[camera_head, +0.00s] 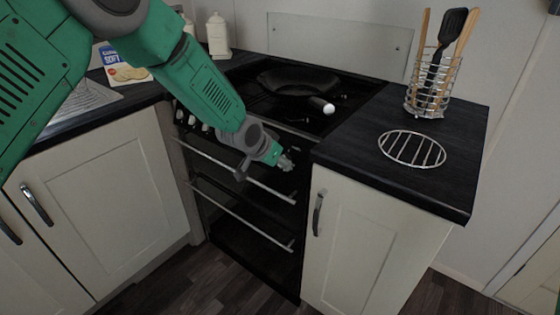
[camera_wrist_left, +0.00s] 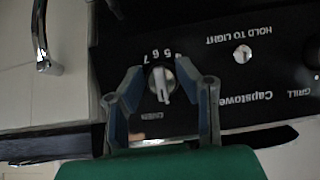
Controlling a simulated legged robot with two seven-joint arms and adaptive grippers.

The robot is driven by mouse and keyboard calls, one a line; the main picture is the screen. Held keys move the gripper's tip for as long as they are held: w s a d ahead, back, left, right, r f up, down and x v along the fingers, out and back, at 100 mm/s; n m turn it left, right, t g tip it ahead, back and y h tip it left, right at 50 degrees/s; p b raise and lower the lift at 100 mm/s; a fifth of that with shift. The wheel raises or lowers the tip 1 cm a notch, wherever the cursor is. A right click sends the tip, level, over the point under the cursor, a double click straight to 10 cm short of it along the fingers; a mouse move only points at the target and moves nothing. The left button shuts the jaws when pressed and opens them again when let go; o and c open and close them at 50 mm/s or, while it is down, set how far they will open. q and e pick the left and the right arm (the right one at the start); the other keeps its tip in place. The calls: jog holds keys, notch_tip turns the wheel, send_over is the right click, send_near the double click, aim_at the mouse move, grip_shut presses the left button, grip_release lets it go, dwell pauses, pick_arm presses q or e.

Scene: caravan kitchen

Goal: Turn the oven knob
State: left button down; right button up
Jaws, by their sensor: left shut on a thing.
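The black oven (camera_head: 222,232) stands between the worktops, with its control panel along the front top edge. In the left wrist view, a silver oven knob (camera_wrist_left: 162,84) with the numbers 5, 6 and 7 near it sits between the fingers of my left gripper (camera_wrist_left: 161,92). The gripper is shut on this knob, one finger on each side. In the head view, my left gripper (camera_head: 285,162) is at the right end of the panel and hides the knob there. Several other knobs (camera_head: 192,119) show at the panel's left end. My right gripper is in neither view.
A frying pan (camera_head: 296,82) sits on the hob. A utensil holder (camera_head: 433,92) and a round wire trivet (camera_head: 412,149) stand on the right worktop (camera_head: 352,150). Two oven handle bars (camera_head: 240,217) and a cupboard handle (camera_head: 318,213) project below the panel.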

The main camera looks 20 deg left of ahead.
pick_arm(q)
jog(key=shift+s+f, duration=0.25)
jog(key=shift+f, duration=0.15)
jog(key=c, duration=1.3)
grip_release()
jog(key=shift+o, duration=0.5)
jog(key=shift+w, duration=0.2)
jog(key=v, duration=1.2)
jog(key=shift+w, duration=0.15)
jog(key=s+a+f+n+g+y, duration=0.15)
jog(key=s+f+g, duration=0.25)
jog(key=s+f, duration=1.5)
jog(key=s+a+f+g, duration=0.1)
jog(key=s+f, duration=0.1)
jog(key=s, duration=0.4)
jog(key=s+a+f+n+g+y, duration=0.1)
jog(key=s+f, duration=0.2)
jog(key=s, duration=0.4)
jog(key=s+a+f+n+g, duration=0.1)
jog(key=s+a+f, duration=0.1)
jog(key=s, duration=0.4)
jog(key=shift+s+f, duration=0.35)
jog(key=shift+s, duration=0.05)
